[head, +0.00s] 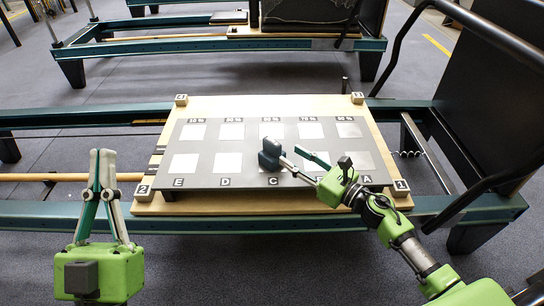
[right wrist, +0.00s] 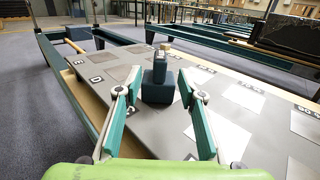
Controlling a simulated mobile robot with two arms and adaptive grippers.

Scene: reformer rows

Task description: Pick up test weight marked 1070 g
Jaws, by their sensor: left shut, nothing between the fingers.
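A dark blue-grey weight (head: 269,153) stands upright on the grey board, near the square labelled C; no mass marking is readable on it. My right gripper (head: 290,157) is open just to the right of it, with its fingers pointing at it. In the right wrist view the weight (right wrist: 158,88) stands between and slightly beyond the two spread fingertips (right wrist: 159,76); I cannot tell whether either finger touches it. My left gripper (head: 102,154) points up, shut and empty, left of the board.
The grey board (head: 208,147) carries two rows of pale squares and lies on a wooden panel (head: 270,105) with numbered corner blocks. Green reformer rails (head: 60,118) run beside it. A small black item (head: 345,162) shows by my right gripper. Open floor lies at the left.

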